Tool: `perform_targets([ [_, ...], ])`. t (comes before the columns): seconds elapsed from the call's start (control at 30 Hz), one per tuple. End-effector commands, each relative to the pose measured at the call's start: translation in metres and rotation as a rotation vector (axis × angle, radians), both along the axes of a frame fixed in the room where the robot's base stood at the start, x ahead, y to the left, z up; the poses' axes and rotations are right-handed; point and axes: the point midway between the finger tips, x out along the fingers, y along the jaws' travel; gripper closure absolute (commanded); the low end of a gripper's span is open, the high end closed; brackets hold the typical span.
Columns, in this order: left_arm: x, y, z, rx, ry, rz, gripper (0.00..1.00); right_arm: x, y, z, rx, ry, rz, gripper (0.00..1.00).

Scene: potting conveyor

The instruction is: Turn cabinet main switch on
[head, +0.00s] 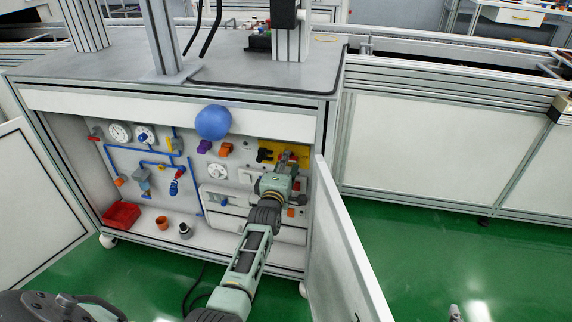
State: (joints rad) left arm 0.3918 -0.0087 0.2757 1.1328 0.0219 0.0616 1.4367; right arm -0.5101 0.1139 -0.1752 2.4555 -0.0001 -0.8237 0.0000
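A yellow plate (270,146) sits at the upper right of the cabinet's back panel, and it looks like the mount of the main switch. A dark part shows at its left side, and a red part shows close to the gripper's tip. I cannot tell the switch's position. My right gripper is not in clear view.
The cabinet's right door (344,245) stands open just right of my arm; the left door (35,200) is open too. A blue ball shape (213,122) hangs at the upper edge. Gauges (120,132), blue pipes and a red bin (121,215) are inside. Green floor lies clear at right.

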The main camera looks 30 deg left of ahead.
Motion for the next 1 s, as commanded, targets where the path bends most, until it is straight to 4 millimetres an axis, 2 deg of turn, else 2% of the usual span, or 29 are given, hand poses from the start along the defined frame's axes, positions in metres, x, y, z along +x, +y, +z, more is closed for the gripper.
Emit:
perform_targets([
  [0.1,0.000,0.000,0.000,0.000,0.000,0.000,0.70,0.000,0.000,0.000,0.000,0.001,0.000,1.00],
  [0.47,0.000,0.000,0.000,0.000,0.000,0.000,1.00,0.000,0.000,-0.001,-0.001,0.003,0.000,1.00],
  [0.87,0.000,0.000,0.000,0.023,0.007,0.000,1.00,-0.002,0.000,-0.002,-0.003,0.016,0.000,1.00],
  [1.0,0.000,0.000,0.001,0.075,0.021,0.000,1.00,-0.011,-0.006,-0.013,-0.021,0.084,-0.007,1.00],
])
